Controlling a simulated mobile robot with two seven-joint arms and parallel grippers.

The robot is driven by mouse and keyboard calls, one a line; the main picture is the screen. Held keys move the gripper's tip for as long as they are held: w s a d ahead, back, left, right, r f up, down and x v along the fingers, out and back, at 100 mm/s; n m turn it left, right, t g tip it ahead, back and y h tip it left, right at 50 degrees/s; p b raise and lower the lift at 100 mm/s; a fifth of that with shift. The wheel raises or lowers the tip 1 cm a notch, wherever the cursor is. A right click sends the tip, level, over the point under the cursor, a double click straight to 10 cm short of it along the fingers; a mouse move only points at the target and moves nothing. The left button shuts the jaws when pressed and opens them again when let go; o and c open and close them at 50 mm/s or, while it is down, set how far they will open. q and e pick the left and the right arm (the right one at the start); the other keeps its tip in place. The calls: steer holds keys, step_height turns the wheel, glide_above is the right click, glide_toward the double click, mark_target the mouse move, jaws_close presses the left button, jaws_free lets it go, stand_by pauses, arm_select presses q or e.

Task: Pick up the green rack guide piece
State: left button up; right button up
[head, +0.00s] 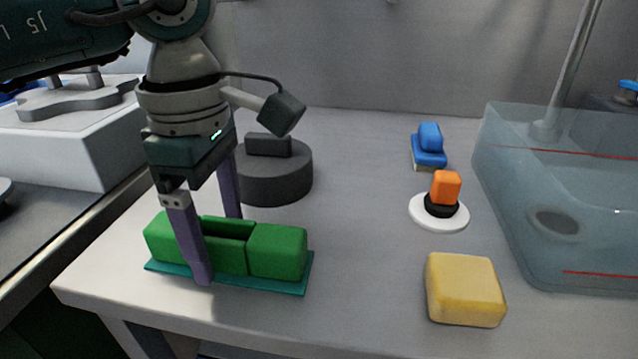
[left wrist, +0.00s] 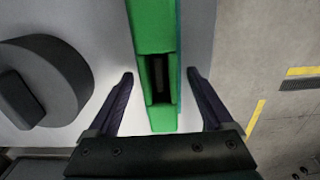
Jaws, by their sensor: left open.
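The green rack guide piece (head: 277,252) is a long green block with a slot in its middle, on a thin teal base, lying near the front left edge of the table. My left gripper (head: 220,250) points down over it, open, with one purple finger in front of the piece and the other behind it. In the left wrist view the green piece (left wrist: 155,60) runs between the two fingers of the left gripper (left wrist: 166,78), with a gap on each side. My right gripper is in neither view.
A dark grey round block (head: 275,175) stands just behind the piece. To the right are a yellow sponge (head: 465,290), an orange-topped item on a white disc (head: 422,212), a blue brush-like item (head: 428,150) and a translucent tank (head: 520,225). The table's middle is clear.

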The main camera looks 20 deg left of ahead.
arm_select(q)
steer(key=shift+c, duration=0.2)
jaws_close()
stand_by(0.5)
steer(key=shift+r, duration=0.1)
